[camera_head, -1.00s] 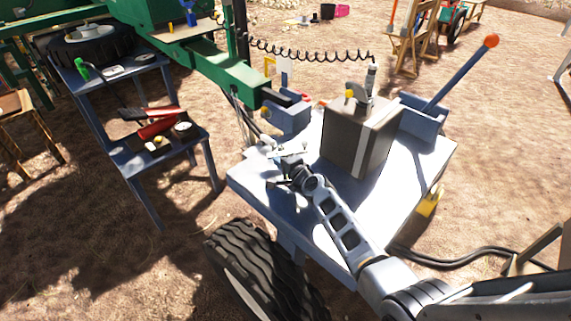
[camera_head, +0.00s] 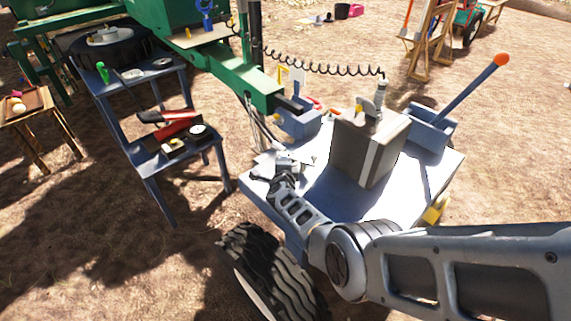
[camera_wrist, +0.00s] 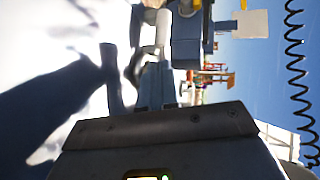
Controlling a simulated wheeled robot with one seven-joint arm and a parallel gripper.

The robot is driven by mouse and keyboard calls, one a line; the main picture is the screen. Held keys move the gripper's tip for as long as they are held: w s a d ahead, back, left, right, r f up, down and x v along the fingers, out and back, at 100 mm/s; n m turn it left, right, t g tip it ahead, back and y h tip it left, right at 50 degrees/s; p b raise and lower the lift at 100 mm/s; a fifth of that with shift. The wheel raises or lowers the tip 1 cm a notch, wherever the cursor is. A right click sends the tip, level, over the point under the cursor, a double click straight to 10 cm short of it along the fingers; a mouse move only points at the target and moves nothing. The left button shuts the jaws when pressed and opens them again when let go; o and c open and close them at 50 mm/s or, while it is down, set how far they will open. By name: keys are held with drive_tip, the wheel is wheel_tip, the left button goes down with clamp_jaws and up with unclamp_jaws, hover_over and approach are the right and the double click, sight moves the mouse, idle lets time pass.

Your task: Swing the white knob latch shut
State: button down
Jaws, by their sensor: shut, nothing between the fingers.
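A small pale upright piece (camera_wrist: 162,30), which looks like the white knob of the latch, shows at the top of the wrist view beside blue-grey metal. Whether the latch is swung open or shut I cannot tell. My gripper (camera_head: 258,178) is low over the left corner of the pale blue-grey trailer deck (camera_head: 310,205), close to small white and grey fittings (camera_head: 284,162). It is shut and empty. Its fingertips are small and partly hidden by my wrist in the head view. Contact with the knob cannot be made out.
A green beam (camera_head: 235,80) reaches the deck from the upper left, with a coiled black cable (camera_head: 320,68) above. A blue tool stand (camera_head: 165,150) is at the left.

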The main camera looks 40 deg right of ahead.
sight(283, 155)
drive_tip(key=shift+w+d+f+m+g+h+b, duration=0.1)
drive_tip(key=shift+w+f+m+g+h+b, duration=0.2)
drive_tip(key=shift+w+m+g+h+b, duration=0.55)
drive_tip(key=shift+s+d+b, duration=0.1)
drive_tip(key=shift+d+b, duration=0.1)
drive_tip(key=shift+b, duration=0.3)
drive_tip(key=shift+w+d+r+b, duration=0.2)
drive_tip(key=shift+w+d+b, duration=0.25)
drive_tip(key=shift+b, duration=0.15)
drive_tip(key=shift+w+d+r, duration=0.1)
